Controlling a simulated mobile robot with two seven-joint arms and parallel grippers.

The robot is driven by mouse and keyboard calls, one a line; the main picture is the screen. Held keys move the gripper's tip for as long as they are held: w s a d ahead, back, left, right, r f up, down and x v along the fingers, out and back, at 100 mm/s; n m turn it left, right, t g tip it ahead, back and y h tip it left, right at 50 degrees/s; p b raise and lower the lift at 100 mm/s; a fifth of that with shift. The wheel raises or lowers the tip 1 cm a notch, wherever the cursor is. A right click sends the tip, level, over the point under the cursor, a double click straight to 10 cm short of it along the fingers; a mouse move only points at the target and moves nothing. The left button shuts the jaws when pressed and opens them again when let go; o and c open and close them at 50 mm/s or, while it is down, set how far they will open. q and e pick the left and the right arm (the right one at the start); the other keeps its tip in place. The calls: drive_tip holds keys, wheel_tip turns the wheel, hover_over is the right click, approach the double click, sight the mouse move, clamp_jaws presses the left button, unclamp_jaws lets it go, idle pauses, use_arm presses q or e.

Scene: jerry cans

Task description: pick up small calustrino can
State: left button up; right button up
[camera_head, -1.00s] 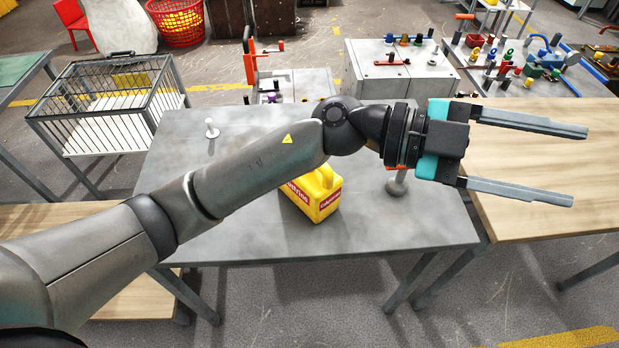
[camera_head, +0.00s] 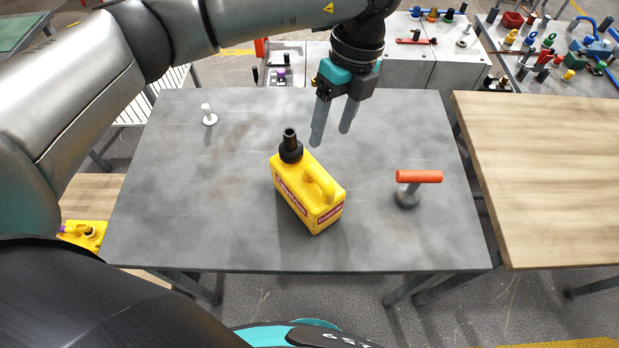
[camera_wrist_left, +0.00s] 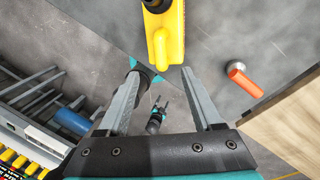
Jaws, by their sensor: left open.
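A yellow can (camera_head: 308,193) with a black spout, a moulded handle and red labels stands upright on the grey metal table (camera_head: 180,225). I cannot read its labels. My left gripper (camera_head: 331,137) is open and empty, pointing down above the table just behind the can and a little to its right. In the left wrist view the can (camera_wrist_left: 168,40) is at the top, beyond and apart from the open fingers (camera_wrist_left: 163,83). My right gripper is not clearly shown in the head view.
An orange-handled tool (camera_head: 418,177) stands right of the can, and a small white peg (camera_head: 208,116) is at the back left. Another yellow can (camera_head: 84,235) sits lower left. A wooden table (camera_head: 550,180) is on the right.

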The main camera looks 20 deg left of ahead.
use_arm(q)
hover_over(319, 171)
drive_tip(key=f, duration=0.4)
drive_tip(key=f+p, duration=0.1)
drive_tip(key=f, duration=0.1)
drive_tip(key=shift+w+d+f, duration=0.2)
drive_tip(key=shift+d+f, duration=0.15)
drive_tip(key=shift+s+a+f, duration=0.1)
drive_tip(key=shift+f, duration=0.8)
drive_tip(key=shift+s+a+f+p, duration=0.1)
drive_tip(key=shift+f+p, duration=0.05)
drive_tip(key=shift+f, duration=0.6)
drive_tip(key=shift+s+a+f+p, duration=0.1)
drive_tip(key=shift+a+f+p, duration=0.1)
drive_tip(key=shift+f, duration=0.55)
drive_tip(key=shift+a+f+p, duration=0.1)
drive_tip(key=shift+f+p, duration=0.05)
drive_tip(key=shift+f, duration=0.6)
clamp_jaws()
use_arm(e)
drive_tip(key=shift+s+r, duration=0.9)
drive_tip(key=shift+r, duration=0.15)
